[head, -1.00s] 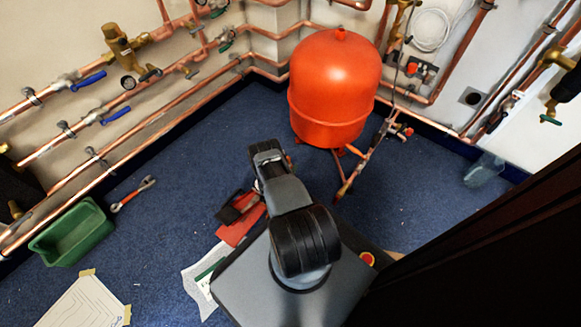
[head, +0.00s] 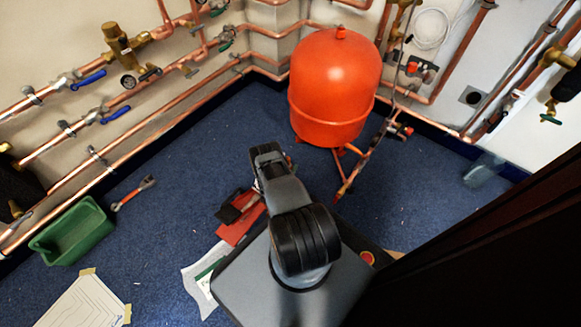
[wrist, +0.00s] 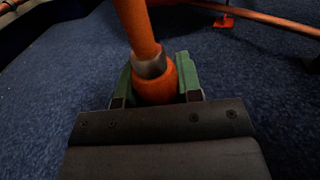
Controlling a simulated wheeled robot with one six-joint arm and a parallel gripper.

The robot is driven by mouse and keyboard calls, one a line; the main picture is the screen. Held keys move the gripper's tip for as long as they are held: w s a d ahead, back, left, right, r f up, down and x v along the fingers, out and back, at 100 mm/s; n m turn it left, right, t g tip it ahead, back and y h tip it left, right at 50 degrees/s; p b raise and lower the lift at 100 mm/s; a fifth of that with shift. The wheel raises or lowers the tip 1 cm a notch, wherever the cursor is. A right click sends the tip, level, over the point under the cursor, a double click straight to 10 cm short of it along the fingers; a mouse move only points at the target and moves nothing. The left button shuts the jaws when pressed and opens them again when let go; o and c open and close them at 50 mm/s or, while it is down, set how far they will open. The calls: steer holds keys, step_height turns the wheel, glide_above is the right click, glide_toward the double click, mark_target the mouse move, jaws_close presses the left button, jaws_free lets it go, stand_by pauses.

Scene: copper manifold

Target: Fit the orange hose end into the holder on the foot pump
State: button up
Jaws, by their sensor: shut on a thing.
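In the wrist view my gripper (wrist: 154,76) is shut on the orange hose end (wrist: 156,88), with a green finger on either side. A grey metal collar sits just above the gripped part, and the orange hose runs up out of the picture. In the head view the foot pump (head: 237,231), red with a black pedal, lies on the floor just left of my arm. My arm hides the gripper there, and the holder on the pump cannot be made out. The pump is not clearly visible in the wrist view.
A large red tank (head: 335,90) stands on legs beyond my arm, with a copper pipe beside it. A green tray (head: 72,232), a wrench (head: 132,193) and a taped paper sheet (head: 84,303) lie at left. Blue floor between the wrench and pump is clear.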

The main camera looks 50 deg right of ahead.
steer(key=shift+f, duration=0.25)
steer(key=o, duration=1.1)
